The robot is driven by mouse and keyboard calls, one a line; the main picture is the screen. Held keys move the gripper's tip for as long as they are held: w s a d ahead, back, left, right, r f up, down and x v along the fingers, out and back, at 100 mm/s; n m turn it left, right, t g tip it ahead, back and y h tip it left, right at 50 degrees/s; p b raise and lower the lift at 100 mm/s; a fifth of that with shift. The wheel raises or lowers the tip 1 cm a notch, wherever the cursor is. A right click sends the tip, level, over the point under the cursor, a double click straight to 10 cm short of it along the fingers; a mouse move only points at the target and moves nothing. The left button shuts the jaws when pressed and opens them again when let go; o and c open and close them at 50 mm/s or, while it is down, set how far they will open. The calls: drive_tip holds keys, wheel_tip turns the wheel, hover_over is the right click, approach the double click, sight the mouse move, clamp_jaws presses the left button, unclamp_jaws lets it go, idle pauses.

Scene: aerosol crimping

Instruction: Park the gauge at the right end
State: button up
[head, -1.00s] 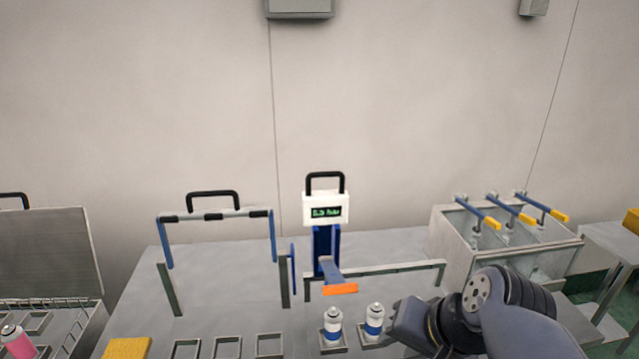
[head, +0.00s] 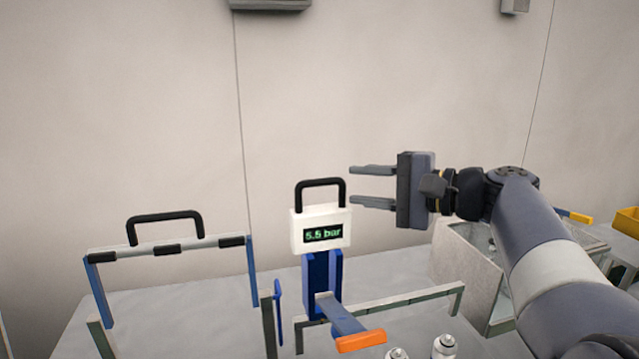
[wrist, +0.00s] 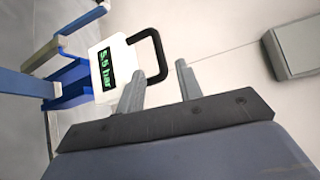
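The gauge (head: 321,229) is a white box with a black loop handle and a green display reading 5.5 bar. It sits on a blue upright carriage (head: 322,275) with an orange-tipped lever (head: 361,341), near the left end of a low rail (head: 400,301). My gripper (head: 354,186) is open and empty, to the right of the gauge handle, its fingers pointing left. In the wrist view the gauge (wrist: 107,70) is beyond the fingertips (wrist: 159,70), and no contact with the handle is clear. The rail's right end (head: 461,288) is free.
A blue-sided frame with a black handle (head: 165,229) stands to the left. White cans (head: 444,346) stand at the front. A metal box (head: 466,258) is behind my arm at the right, with a yellow bin (head: 627,222) further right.

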sight(327, 183)
drive_tip(key=p+x, duration=0.1)
drive_tip(key=x, duration=0.7)
drive_tip(key=shift+w+a+f, duration=0.1)
drive_tip(key=shift+w+a, duration=0.05)
clamp_jaws()
idle(0.4)
